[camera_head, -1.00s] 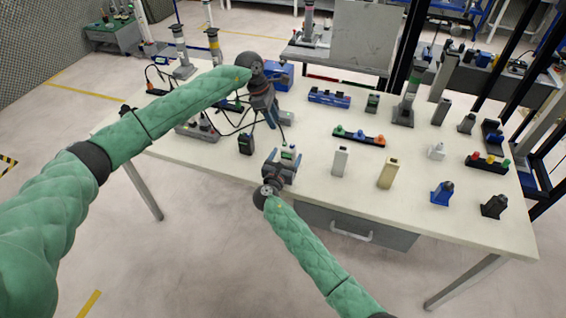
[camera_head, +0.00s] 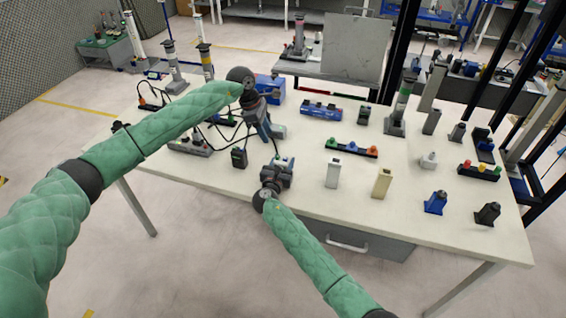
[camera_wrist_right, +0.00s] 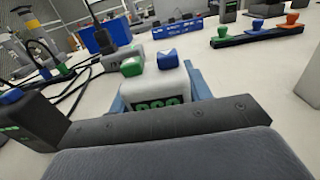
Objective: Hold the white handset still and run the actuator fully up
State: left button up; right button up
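The white handset (camera_wrist_right: 158,82), with a green and a blue button on top and green lettering on its front, stands on the table; its top also shows in the head view (camera_head: 286,161). My right gripper (camera_head: 279,168) is low at the table's front edge, its blue fingers on both sides of the handset, seemingly against it. My left gripper (camera_head: 264,131) points down, behind and left of the handset, above the table; its finger gap is unclear. Upright columns (camera_head: 173,68) stand at the back left, and a green-banded column (camera_head: 402,103) at the right. Which is the actuator cannot be told.
A black handset (camera_head: 239,157) with a cable stands left of my right gripper. Black cables cross the table's left part. White (camera_head: 333,173) and beige (camera_head: 382,183) blocks stand to the right, with a coloured-button bar (camera_head: 351,149) behind. A blue box (camera_head: 271,88) is at the back.

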pick_arm(q)
grip_shut()
jog(key=shift+f, duration=0.1)
dwell(1.5)
